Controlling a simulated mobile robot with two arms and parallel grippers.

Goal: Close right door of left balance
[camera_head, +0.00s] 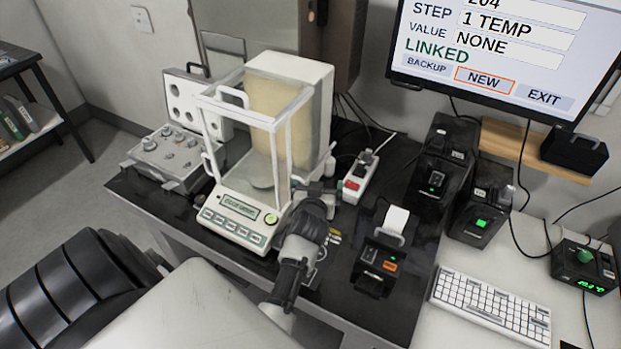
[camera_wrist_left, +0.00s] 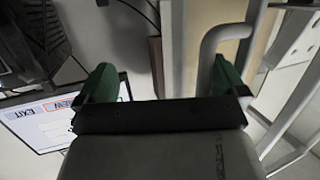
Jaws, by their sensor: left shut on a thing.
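The balance (camera_head: 235,215) stands on the dark table, with a white-framed clear draft shield around its pan (camera_head: 262,172) and a green display in front. The white handle of its right door (camera_head: 329,166) shows on the shield's right side, towards the rear. My left gripper (camera_head: 322,190) is at that side, shut on the handle. In the left wrist view, the pale bent handle (camera_wrist_left: 211,45) runs down beside one of the green fingertips of my left gripper (camera_wrist_left: 165,85). The clear pane makes the door's exact opening hard to tell. My right gripper is not in view.
An open weight case (camera_head: 165,158) stands left of the balance. A power strip (camera_head: 358,178) and a small black printer (camera_head: 380,255) stand close on the right. Further right are black devices (camera_head: 480,210), a keyboard (camera_head: 490,305) and a wall screen (camera_head: 500,50).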

